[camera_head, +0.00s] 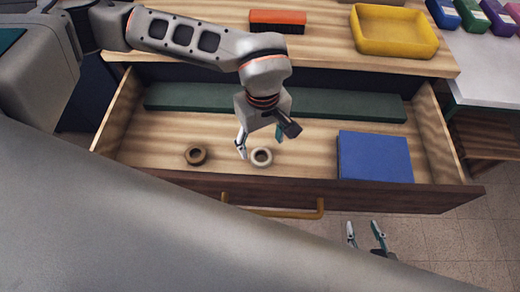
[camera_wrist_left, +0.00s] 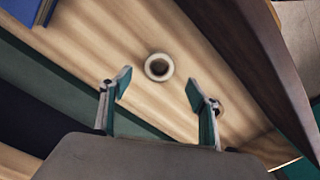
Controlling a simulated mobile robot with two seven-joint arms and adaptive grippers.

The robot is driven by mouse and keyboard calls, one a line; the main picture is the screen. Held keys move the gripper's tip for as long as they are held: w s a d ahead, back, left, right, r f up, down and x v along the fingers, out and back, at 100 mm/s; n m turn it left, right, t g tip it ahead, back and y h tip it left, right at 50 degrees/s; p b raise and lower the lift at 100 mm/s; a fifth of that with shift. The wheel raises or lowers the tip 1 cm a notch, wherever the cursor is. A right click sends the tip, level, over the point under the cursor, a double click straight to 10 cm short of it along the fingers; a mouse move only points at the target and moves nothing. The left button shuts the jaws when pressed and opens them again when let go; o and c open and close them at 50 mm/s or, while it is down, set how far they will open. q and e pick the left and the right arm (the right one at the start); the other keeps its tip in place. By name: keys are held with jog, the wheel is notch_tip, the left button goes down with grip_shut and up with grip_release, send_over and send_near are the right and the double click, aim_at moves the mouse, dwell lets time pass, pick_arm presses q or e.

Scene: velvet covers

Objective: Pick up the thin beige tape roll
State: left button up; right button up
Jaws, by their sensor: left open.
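A small beige tape roll (camera_head: 261,163) lies flat in the open drawer; it also shows in the left wrist view (camera_wrist_left: 148,68). A browner roll (camera_head: 195,162) lies to its left in the head view; in the left wrist view it is partly hidden behind a finger. My left gripper (camera_head: 260,142) is open and empty just above and behind the beige roll. In the left wrist view its fingertips (camera_wrist_left: 158,88) stand apart, with the beige roll ahead of the gap between them. My right gripper (camera_head: 364,228) is open and empty in front of the drawer.
The wooden drawer (camera_head: 230,178) also holds a blue box (camera_head: 375,157) at right and a long dark green strip (camera_head: 340,107) along the back. An orange-topped brush (camera_head: 277,20) and a yellow tray (camera_head: 395,48) stand on the counter above. The drawer floor around the rolls is clear.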

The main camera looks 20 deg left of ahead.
aim_at(261, 156)
pick_arm(q)
notch_tip(261, 156, down, 2)
jog(key=shift+s+f, duration=0.1)
jog(key=f, duration=0.3)
jog(key=f+b, duration=0.1)
jog(key=shift+w+a+f, duration=0.15)
jog(key=shift+w+f, duration=0.1)
jog(key=shift+f, duration=0.15)
jog(key=c, duration=1.1)
